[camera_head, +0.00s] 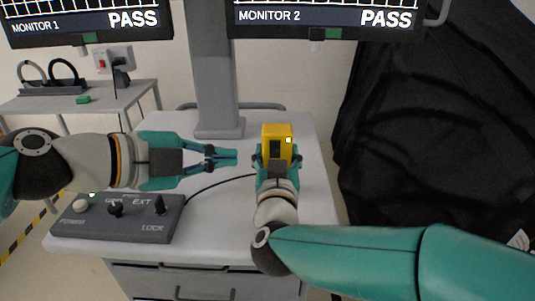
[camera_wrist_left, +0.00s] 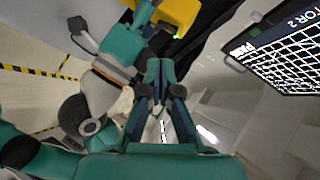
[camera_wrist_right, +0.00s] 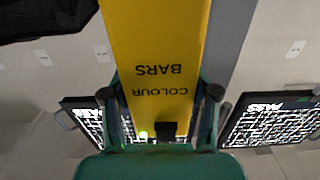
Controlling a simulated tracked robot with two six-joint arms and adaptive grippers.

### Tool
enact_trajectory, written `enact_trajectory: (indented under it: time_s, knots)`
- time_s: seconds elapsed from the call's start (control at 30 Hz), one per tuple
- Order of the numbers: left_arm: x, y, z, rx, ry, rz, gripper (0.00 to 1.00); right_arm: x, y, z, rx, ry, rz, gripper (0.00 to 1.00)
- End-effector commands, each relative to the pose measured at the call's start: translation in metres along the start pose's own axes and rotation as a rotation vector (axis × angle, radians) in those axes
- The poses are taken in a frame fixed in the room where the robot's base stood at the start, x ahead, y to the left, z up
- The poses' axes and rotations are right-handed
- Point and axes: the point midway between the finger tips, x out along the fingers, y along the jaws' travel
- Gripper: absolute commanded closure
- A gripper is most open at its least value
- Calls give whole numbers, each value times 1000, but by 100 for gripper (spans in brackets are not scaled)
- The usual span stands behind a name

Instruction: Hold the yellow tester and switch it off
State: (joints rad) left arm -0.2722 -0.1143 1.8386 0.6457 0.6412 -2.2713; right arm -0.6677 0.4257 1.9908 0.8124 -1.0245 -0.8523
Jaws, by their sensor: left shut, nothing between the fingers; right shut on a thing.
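The yellow tester (camera_head: 281,131) stands above the cart in the head view, held by my right gripper (camera_head: 275,160), which is shut on it. A small green light glows on the tester. In the right wrist view the tester (camera_wrist_right: 155,40) shows the words COLOUR BARS, with a dark switch (camera_wrist_right: 168,129) beside the lit green light (camera_wrist_right: 143,135). My left gripper (camera_head: 232,157) is shut and empty, just left of the tester and apart from it, pointing towards it. The tester also shows at the top of the left wrist view (camera_wrist_left: 172,14).
A grey control box (camera_head: 130,222) with knobs sits at the cart's front left; a black cable runs behind it. Monitor 1 (camera_head: 85,20) and monitor 2 (camera_head: 325,17) read PASS. A side table (camera_head: 115,95) stands at left. A black cover (camera_head: 430,130) fills the right.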

Motion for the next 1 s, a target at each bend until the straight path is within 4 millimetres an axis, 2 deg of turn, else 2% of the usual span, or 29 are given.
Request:
enact_trajectory:
  time_s: [0.37, 0.57, 0.8, 1.0]
  knots:
    - [5, -1, 1, -3, -1, -2, 100, 0, 0, 1, 0, -2, -1, 84]
    - [30, 0, 0, -4, 0, 2, 100, 0, 0, 1, 0, -2, -1, 84]
    - [71, 0, 1, -4, -1, 1, 100, 0, 0, 1, 0, -2, -1, 84]
    - [94, -1, 1, -3, -2, -1, 100, 0, 0, 1, 0, -2, -1, 84]
